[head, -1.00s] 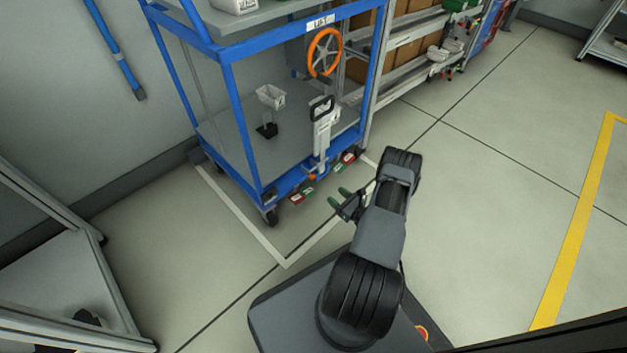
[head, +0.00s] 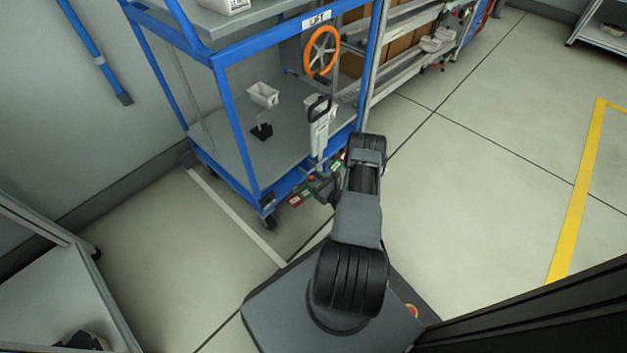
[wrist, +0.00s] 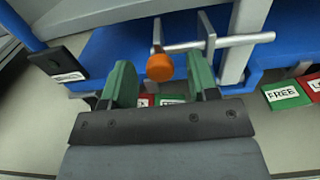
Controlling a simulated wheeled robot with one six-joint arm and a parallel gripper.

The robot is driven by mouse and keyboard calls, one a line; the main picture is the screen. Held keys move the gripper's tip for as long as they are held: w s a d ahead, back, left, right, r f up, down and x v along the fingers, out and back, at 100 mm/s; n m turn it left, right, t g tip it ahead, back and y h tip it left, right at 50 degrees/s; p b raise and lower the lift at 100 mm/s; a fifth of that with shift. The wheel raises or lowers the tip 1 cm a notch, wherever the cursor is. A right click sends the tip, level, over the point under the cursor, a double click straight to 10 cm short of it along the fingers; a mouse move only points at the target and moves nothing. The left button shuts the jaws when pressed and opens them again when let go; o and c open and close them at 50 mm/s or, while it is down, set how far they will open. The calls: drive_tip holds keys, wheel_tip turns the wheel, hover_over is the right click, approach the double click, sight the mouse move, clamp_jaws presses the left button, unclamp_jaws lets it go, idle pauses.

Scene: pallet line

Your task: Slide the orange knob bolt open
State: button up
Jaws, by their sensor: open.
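The orange knob (wrist: 160,67) of the bolt shows in the wrist view, just beyond and between the tips of my gripper (wrist: 162,85). The two green fingers are apart and do not visibly touch the knob. The knob joins a silver bolt rod (wrist: 240,40) that runs to the right through a bracket on the blue cart frame. In the head view the knob (head: 311,178) is small, low on the cart's front, and my gripper (head: 322,187) is close by it, partly hidden by my arm.
Red and green tags, one reading FREE (wrist: 285,95), sit below the bolt. A black labelled plate (wrist: 58,65) is at left in the wrist view. Open floor lies to the right.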

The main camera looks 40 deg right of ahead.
drive_tip(key=shift+c, duration=0.2)
clamp_jaws()
drive_tip(key=shift+a, duration=0.1)
